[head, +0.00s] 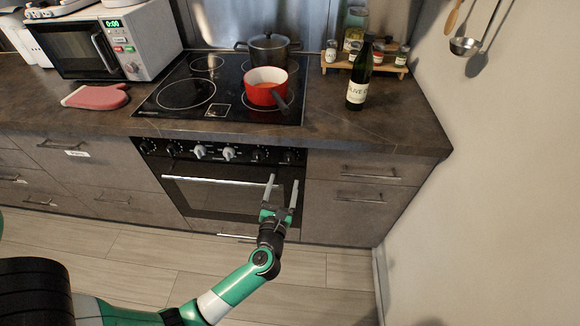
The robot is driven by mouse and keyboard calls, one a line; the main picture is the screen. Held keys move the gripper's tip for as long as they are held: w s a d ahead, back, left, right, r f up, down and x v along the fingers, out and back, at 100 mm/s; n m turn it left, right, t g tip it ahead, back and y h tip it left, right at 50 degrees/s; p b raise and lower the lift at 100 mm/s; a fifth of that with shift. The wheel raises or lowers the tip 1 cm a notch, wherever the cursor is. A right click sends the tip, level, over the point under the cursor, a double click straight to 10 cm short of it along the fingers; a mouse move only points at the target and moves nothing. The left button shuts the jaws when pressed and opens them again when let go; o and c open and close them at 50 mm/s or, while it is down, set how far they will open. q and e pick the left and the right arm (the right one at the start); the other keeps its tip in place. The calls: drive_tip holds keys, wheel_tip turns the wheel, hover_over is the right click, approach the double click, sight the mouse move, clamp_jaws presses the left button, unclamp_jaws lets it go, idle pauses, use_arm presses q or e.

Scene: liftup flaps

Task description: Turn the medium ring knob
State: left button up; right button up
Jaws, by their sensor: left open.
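A row of several knobs runs along the black panel on the oven front, below the counter edge. The two middle knobs, a left light one (200,152) and a right light one (229,154), are pale; the others, such as the rightmost knob (289,157), are dark. I cannot tell which one belongs to the medium ring. My left gripper (283,183) is open and empty, its fingers pointing up in front of the oven door, just below the rightmost knobs. It appears apart from them. My right gripper is not in view.
The black hob (225,112) holds a red pan (264,88) and a dark pot (268,47). The oven handle (215,184) spans the door near my left gripper. A bottle (358,85) stands on the counter to the right. The floor in front is clear.

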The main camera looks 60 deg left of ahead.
sight(288, 162)
use_arm(q)
drive_tip(key=b+x, duration=0.2)
drive_tip(key=x, duration=0.5)
drive_tip(key=shift+w+a, duration=0.1)
drive_tip(key=shift+a, duration=0.15)
drive_tip(key=shift+w+a+r, duration=0.1)
drive_tip(key=shift+w+a, duration=0.2)
drive_tip(key=shift+a, duration=0.15)
clamp_jaws()
